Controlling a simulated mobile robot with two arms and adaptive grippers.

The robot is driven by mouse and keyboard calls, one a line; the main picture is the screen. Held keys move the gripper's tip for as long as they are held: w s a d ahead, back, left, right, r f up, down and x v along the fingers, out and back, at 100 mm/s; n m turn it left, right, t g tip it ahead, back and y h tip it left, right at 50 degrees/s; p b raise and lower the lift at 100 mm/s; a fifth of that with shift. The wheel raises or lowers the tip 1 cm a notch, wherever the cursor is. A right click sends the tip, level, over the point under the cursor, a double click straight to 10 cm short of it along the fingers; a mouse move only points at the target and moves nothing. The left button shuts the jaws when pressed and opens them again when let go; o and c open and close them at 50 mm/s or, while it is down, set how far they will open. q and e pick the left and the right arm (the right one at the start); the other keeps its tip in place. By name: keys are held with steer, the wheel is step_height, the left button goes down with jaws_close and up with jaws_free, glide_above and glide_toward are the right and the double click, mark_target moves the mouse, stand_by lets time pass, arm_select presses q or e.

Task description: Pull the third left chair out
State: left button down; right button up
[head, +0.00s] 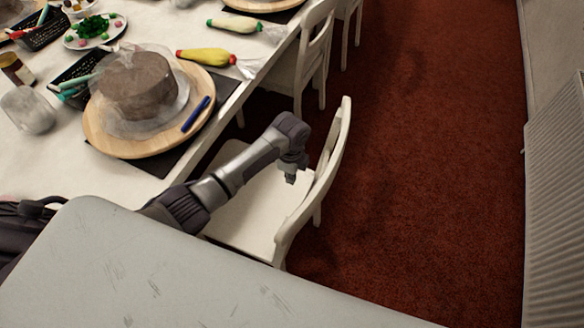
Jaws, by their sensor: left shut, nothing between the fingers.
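A white chair (247,212) stands at the near right side of the table, its backrest (318,182) facing the red floor on the right. My left arm reaches over the chair's seat. My left gripper (291,178) is shut and empty, pointing down in front of the backrest's inner side; I cannot tell whether it touches. A second white chair (312,62) stands farther along the same side, and part of a third (346,22) shows at the top. The nearest chair's lower front is hidden by my body. My right gripper is out of view.
The white table (60,163) holds a chocolate cake (137,86) on a wooden turntable (112,147), yellow and green piping bags, and baskets. Red carpet (430,150) lies clear behind the chairs. A ribbed radiator (556,215) stands along the right wall.

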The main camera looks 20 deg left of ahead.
arm_select(q)
steer(key=d, duration=0.1)
steer(key=d+f, duration=0.2)
steer(key=d, duration=0.1)
steer(key=shift+s, duration=0.1)
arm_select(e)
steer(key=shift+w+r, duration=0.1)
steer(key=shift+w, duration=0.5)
arm_select(q)
steer(key=d+p, duration=0.1)
steer(key=d, duration=0.2)
steer(key=shift+s+d, duration=0.15)
steer(key=shift+d, duration=0.4)
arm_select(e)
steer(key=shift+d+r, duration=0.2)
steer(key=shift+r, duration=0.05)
arm_select(q)
steer(key=shift+a, duration=0.1)
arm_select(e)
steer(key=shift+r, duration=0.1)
